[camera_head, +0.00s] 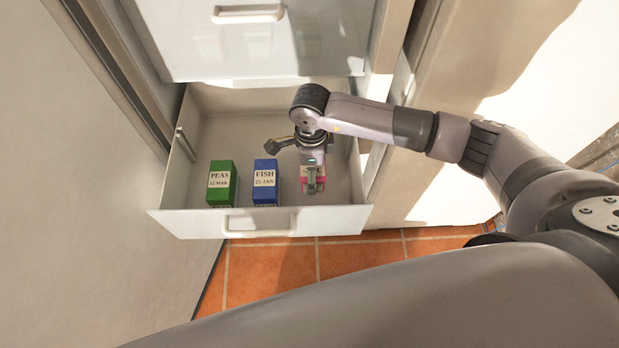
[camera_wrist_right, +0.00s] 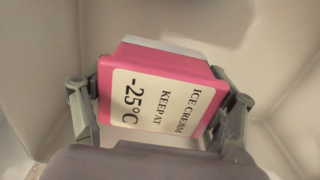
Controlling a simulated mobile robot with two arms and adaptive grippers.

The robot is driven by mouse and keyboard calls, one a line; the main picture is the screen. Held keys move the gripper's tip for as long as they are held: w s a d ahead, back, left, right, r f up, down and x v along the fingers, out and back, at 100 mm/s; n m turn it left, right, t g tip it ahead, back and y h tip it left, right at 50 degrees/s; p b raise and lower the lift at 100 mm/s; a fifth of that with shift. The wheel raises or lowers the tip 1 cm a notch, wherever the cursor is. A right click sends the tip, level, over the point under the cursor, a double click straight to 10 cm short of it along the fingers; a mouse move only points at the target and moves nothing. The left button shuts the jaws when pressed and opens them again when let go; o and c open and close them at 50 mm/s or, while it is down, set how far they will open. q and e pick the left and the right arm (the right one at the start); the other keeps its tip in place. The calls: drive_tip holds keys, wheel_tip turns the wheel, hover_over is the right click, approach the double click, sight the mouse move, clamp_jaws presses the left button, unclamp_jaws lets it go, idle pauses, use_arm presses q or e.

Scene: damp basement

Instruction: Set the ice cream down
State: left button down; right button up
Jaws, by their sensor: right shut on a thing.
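The ice cream (camera_wrist_right: 160,95) is a pink box with a white label reading "ICE CREAM KEEP AT -25°C" and a pale end. My right gripper (camera_head: 312,183) is shut on it, with one finger on each side of the box in the right wrist view. In the head view the gripper and the pink box are over the right part of the open white drawer (camera_head: 252,222), and the gripper covers much of the box. I cannot tell whether the box touches the drawer floor. My left gripper is not in view.
A green box (camera_head: 221,184) labelled "PEAS 12 MAR" and a blue box (camera_head: 265,183) labelled "FISH 25 JAN" stand in the drawer, left of the ice cream. A closed drawer (camera_head: 250,50) is above. The drawer's right wall is close to the gripper.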

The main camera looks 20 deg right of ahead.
wheel_tip(320, 180, down, 6)
drive_tip(key=shift+r, duration=0.1)
idle(0.4)
drive_tip(key=o, duration=1.1)
drive_tip(key=shift+f, duration=0.25)
drive_tip(key=shift+c, duration=0.2)
drive_tip(key=o, duration=0.5)
drive_tip(key=shift+r, duration=0.1)
